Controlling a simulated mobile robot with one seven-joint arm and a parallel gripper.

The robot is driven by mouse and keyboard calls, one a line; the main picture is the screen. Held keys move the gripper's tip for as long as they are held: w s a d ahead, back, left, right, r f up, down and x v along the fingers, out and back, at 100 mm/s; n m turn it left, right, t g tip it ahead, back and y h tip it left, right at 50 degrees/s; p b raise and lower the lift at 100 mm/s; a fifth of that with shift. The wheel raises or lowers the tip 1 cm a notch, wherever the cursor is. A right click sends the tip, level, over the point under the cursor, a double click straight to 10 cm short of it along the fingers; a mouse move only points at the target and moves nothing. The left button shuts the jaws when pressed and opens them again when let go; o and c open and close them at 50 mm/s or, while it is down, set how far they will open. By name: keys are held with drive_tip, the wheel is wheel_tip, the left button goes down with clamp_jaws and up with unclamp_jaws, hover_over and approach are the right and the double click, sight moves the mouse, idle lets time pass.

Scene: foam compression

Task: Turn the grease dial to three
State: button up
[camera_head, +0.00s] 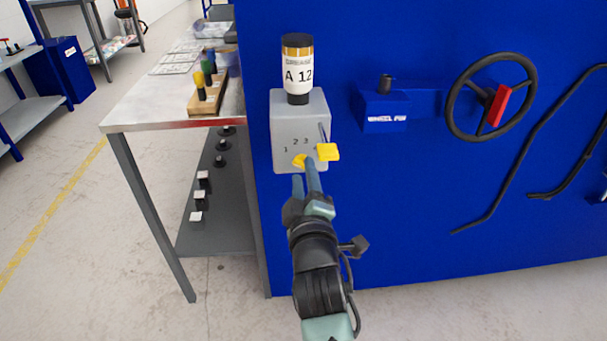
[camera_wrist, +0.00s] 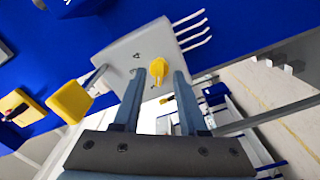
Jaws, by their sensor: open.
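The grease dial is a small yellow knob (camera_head: 299,160) low on the front of a grey box (camera_head: 284,118), below the printed digits 1, 2 and 3. In the wrist view the yellow knob (camera_wrist: 158,69) lies between and just beyond my fingertips. My gripper (camera_head: 306,176) is open, with one finger on each side of the knob; I cannot tell whether either finger touches it. In the head view a finger partly covers the knob, so its exact setting is hard to read. My gripper also shows in the wrist view (camera_wrist: 158,80).
A yellow-ended lever (camera_head: 328,152) sticks out at the box's right side, close to my gripper. A grease cartridge (camera_head: 298,70) labelled A 12 stands on top. A handwheel (camera_head: 491,97) is on the blue panel to the right. A metal table (camera_head: 150,102) stands to the left.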

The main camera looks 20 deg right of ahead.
drive_tip(key=shift+w+d, duration=0.15)
drive_tip(key=shift+w, duration=0.35)
clamp_jaws()
